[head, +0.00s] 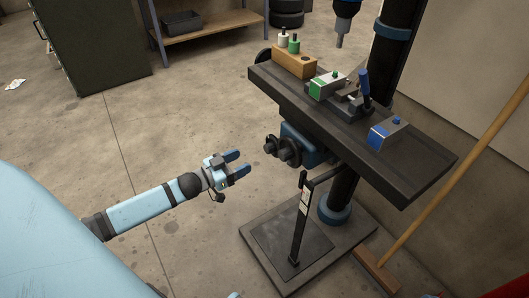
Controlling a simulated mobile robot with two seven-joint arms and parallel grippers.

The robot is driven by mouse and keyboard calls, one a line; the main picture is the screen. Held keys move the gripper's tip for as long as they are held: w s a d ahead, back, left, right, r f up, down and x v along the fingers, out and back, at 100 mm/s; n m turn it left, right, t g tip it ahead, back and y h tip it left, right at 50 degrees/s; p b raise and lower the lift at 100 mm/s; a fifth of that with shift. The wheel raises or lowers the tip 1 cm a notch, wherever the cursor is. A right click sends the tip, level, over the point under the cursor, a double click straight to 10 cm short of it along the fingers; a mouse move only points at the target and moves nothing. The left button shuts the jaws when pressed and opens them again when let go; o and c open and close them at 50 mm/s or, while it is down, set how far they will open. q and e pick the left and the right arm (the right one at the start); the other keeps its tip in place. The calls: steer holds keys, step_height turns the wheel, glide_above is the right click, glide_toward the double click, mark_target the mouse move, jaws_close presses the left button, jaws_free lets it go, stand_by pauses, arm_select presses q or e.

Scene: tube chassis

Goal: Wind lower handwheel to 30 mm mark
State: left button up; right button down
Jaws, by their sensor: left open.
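The lower handwheel (288,152) is a dark round wheel on the blue housing (304,143) under the machine table. A dark knob (269,145) sticks out at its left. My left gripper (243,163) is open and empty, with its two blue fingers pointing right toward the handwheel. A gap of bare floor shows between the fingertips and the wheel. A dark upright post (300,225) with a small white label (304,200) stands below the table; any marks on it are too small to read. My right gripper is not in view.
The dark machine table (420,172) overhangs the handwheel. It bears a wooden block (294,62), a green-and-white block (328,86), a vise with a blue handle (364,85) and a blue-and-grey block (385,133). A broom (450,190) leans at right.

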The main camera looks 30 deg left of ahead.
mark_target(266, 149)
arm_select(q)
steer(key=b+x, duration=0.2)
steer(key=x, duration=0.7)
steer(key=shift+w, duration=0.1)
steer(key=shift+w+d, duration=0.1)
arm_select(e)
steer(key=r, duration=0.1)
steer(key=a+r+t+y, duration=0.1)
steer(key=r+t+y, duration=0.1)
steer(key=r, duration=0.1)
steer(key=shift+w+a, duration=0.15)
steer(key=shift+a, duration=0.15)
arm_select(q)
steer(key=c, duration=0.9)
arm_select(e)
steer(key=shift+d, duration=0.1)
